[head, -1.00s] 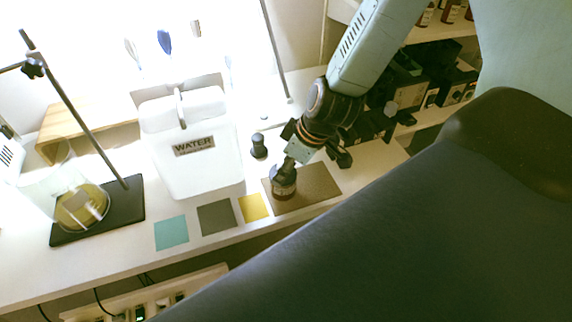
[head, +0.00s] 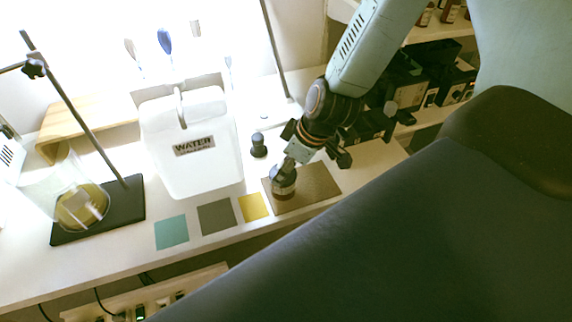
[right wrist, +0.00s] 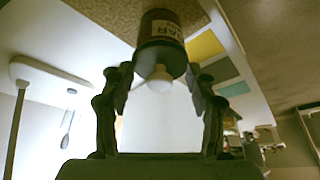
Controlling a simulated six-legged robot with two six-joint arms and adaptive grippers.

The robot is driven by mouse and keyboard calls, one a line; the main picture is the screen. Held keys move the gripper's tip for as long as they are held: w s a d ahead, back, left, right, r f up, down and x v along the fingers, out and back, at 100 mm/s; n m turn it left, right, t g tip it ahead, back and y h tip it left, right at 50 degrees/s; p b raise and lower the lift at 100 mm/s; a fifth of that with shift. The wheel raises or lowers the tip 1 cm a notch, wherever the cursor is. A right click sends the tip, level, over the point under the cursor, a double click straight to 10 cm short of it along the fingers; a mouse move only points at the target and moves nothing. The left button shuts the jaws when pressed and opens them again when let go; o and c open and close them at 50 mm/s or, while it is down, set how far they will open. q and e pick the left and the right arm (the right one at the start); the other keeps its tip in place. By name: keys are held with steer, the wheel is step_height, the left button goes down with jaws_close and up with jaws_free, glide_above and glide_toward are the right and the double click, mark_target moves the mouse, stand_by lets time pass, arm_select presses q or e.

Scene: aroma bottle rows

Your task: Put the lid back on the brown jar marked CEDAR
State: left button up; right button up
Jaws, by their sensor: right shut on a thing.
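The brown jar (head: 284,192) stands upright on the brown mat at the counter's front. In the right wrist view the jar (right wrist: 163,28) shows a pale label whose visible letters end in AR; the rest is cut off. A dark lid (right wrist: 160,57) with a pale round knob (right wrist: 159,79) is at the jar's mouth. My right gripper (head: 286,169) is over the jar from above. In the right wrist view its fingertips (right wrist: 160,70) are on either side of the lid, shut on it. Whether the lid is fully seated cannot be told. My left gripper is not in view.
A white WATER container (head: 205,170) stands left of the jar, with a small dark knobbed object (head: 258,146) between them. Teal (head: 172,232), grey (head: 217,216) and yellow (head: 254,207) squares lie along the front. A stand with a glass beaker (head: 58,188) is at the left.

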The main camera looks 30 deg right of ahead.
steer(key=shift+f, duration=0.1)
steer(key=shift+c, duration=0.4)
jaws_close()
steer(key=shift+s, duration=0.15)
steer(key=shift+s+p, duration=0.1)
steer(key=shift+p, duration=0.25)
steer(key=shift+o, duration=2)
jaws_free()
steer(key=shift+o, duration=0.2)
steer(key=o, duration=0.4)
steer(key=shift+o, duration=0.2)
steer(key=shift+r, duration=0.2)
